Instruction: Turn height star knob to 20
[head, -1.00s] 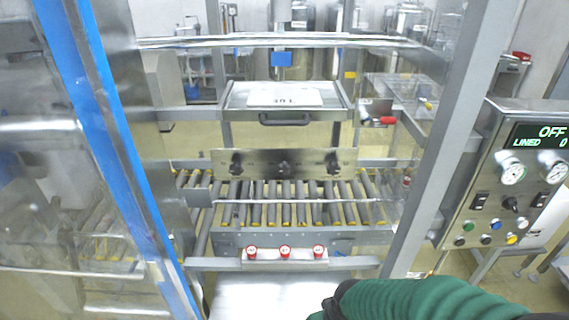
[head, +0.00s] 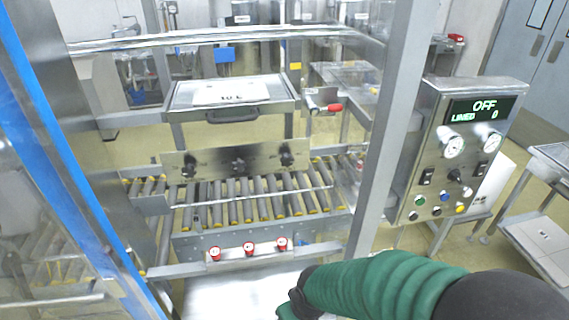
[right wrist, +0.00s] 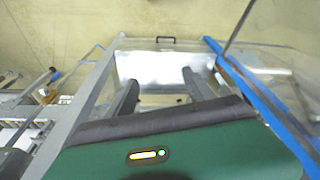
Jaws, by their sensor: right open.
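Three dark star-shaped knobs sit in a row on a metal plate behind the rollers in the head view: a left one (head: 189,163), a middle one (head: 238,160) and a right one (head: 285,155). Three red knobs (head: 249,248) with pale faces sit on the front bar. I cannot tell which knob sets height, and no scale is readable. My right gripper (right wrist: 160,82) is open and empty in the right wrist view, its dark fingers apart. In the head view, my green right arm reaches in low, its end below the red knobs and apart from them. My left gripper is not in view.
A blue-edged clear panel (head: 50,160) is at the left. A red-handled lever (head: 333,107) sits at the back.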

